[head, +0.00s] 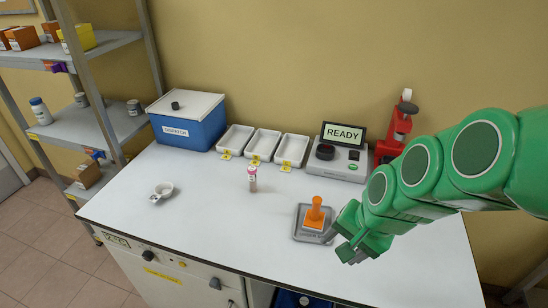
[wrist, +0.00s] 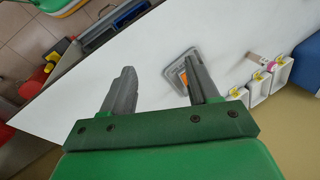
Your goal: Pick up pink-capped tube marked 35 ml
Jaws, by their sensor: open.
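The pink-capped tube (head: 252,180) stands upright on the white bench, left of the orange-handled tool, in the head view. Its label is too small to read. In the wrist view the tube (wrist: 255,58) shows small at the right, near the white trays. My gripper (head: 351,251) is at the front right of the bench, to the right of the tube and well apart from it. In the wrist view its two fingers (wrist: 160,77) are spread with nothing between them.
White trays (head: 263,145), a blue bin (head: 186,132), a device reading READY (head: 343,167) and a red stand (head: 389,148) line the back.

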